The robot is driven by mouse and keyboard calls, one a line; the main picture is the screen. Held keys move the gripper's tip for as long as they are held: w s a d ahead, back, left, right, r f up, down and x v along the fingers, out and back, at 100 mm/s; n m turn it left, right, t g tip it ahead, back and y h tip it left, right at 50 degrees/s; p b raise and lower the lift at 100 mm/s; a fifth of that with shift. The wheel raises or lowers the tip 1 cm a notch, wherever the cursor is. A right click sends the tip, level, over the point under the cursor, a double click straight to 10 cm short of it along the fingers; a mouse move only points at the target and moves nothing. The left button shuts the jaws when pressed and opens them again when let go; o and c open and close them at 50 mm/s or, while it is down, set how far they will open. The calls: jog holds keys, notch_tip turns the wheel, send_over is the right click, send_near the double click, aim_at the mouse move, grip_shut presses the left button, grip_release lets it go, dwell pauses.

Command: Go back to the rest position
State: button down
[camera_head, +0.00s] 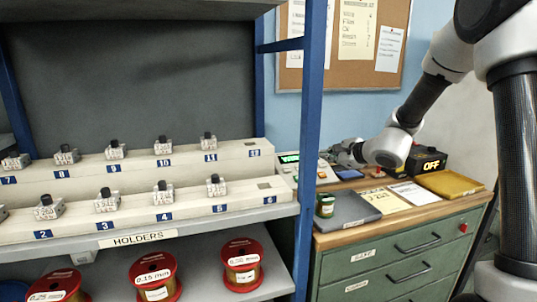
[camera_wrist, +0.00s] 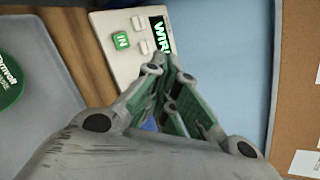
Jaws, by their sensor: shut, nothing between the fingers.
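My gripper (camera_head: 338,155) is over the back of the green drawer cabinet's wooden top, beside the blue shelf post. In the wrist view my gripper (camera_wrist: 167,62) has its fingers drawn together at the tips, with nothing held between them. The tips show in front of a white device (camera_wrist: 118,22) with a green IN button and a lit display. I cannot tell whether the tips touch it. The device's green display (camera_head: 289,158) also shows in the head view, partly behind the shelf post.
The shelf (camera_head: 150,243) with numbered holders and red spools stands left.

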jog(key=s+r+n+g+y, duration=0.1)
jog(key=s+r+n+g, duration=0.35)
jog(key=s, duration=0.75)
jog(key=s+r+n+g, duration=0.1)
jog(key=s+n, duration=0.7)
jog(key=s, duration=0.4)
jog(key=s+d+n+g+h, duration=0.2)
jog(key=s+d+n+h, duration=0.5)
jog(key=s+d, duration=0.9)
jog(key=shift+s+d+r+h, duration=0.25)
jog(key=shift+s+r+h, duration=0.1)
jog(key=shift+s, duration=0.2)
